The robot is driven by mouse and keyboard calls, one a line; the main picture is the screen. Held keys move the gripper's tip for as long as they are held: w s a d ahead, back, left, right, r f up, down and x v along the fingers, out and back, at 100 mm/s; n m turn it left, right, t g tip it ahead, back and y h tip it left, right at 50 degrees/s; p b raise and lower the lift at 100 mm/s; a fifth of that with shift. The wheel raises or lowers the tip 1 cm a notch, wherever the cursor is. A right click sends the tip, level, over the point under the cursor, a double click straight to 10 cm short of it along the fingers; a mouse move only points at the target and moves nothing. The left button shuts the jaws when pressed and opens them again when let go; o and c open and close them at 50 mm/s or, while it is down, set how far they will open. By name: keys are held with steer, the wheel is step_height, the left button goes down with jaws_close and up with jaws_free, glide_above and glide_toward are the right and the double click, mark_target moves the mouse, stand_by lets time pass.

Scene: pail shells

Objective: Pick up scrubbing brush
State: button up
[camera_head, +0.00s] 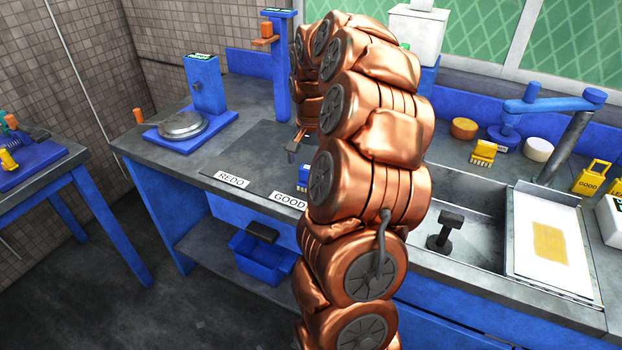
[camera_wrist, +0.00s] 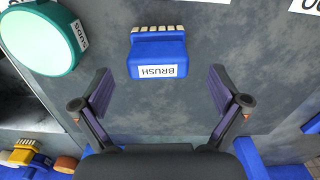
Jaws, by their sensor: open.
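The scrubbing brush (camera_wrist: 157,55) is blue with pale bristles and a white label reading BRUSH. It lies on the dark grey counter in the wrist view, upside down to the camera. My gripper (camera_wrist: 158,78) is open and empty, with one finger on each side of the brush and clear space between. The brush's height below the fingertips is hard to judge. In the head view a blue piece beside the GOOD label, likely the brush (camera_head: 303,174), is partly hidden by my arm. My gripper (camera_head: 293,150) is mostly hidden there too.
A green-rimmed round SUDS container (camera_wrist: 38,38) sits left of the brush in the wrist view. A yellow brush (camera_head: 483,153) stands by the sink (camera_head: 470,225). A scale (camera_head: 183,125) is at the left. Bare counter surrounds the blue brush.

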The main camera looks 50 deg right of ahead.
steer(key=f, duration=0.2)
steer(key=f+p, duration=0.1)
steer(key=f, duration=0.1)
steer(key=shift+s+a+f, duration=0.1)
steer(key=shift+s+a, duration=0.1)
steer(key=c, duration=1.3)
step_height(320, 180, up, 10)
steer(key=shift+r+b, duration=0.1)
steer(key=shift+b, duration=0.9)
